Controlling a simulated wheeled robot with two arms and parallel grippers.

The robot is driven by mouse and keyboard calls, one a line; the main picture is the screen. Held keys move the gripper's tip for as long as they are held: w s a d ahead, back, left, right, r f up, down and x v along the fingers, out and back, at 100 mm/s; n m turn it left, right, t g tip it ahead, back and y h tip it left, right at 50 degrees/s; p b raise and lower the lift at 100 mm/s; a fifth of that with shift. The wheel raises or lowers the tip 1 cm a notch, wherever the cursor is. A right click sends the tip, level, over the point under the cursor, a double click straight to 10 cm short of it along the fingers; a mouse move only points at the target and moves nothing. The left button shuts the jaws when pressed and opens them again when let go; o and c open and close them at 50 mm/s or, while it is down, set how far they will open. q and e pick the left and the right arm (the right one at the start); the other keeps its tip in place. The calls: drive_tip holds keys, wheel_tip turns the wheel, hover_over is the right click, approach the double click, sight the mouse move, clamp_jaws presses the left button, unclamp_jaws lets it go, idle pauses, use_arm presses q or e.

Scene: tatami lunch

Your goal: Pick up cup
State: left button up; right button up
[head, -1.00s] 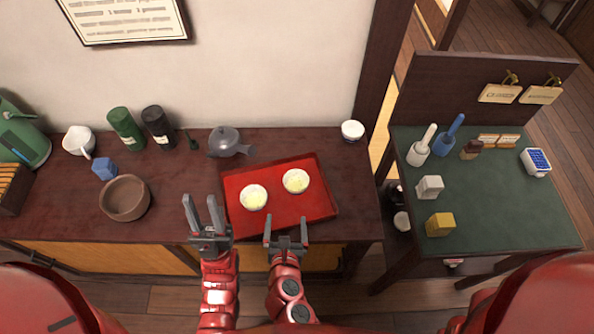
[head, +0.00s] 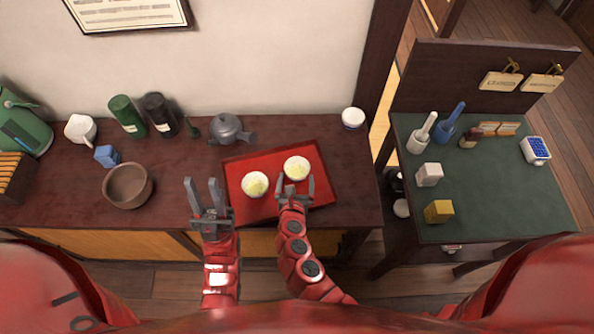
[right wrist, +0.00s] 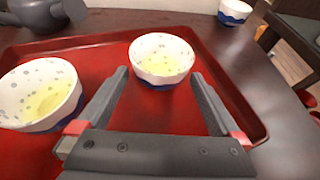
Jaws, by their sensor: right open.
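Two white cups with yellowish-green contents stand on the red tray. The right cup (head: 297,168) is just beyond my right gripper (head: 295,184); in the right wrist view this cup (right wrist: 162,62) sits ahead between the fingertips, with the open fingers (right wrist: 162,85) on either side and no clear contact. The left cup (head: 255,185) also shows at the left of the right wrist view (right wrist: 40,95). A third cup (head: 353,118), white with a blue base, stands on the table's back right. My left gripper (head: 204,186) is open and empty, left of the tray.
The red tray (head: 313,195) lies on the dark wooden table (head: 180,165). A grey teapot (head: 228,130) stands behind it. A brown bowl (head: 127,186), canisters (head: 127,116) and a white pitcher (head: 80,129) are on the left. A green-topped side table (head: 500,185) is at right.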

sight(297, 167)
drive_tip(key=x, duration=0.5)
drive_tip(key=shift+s, duration=0.1)
drive_tip(key=c, duration=1.2)
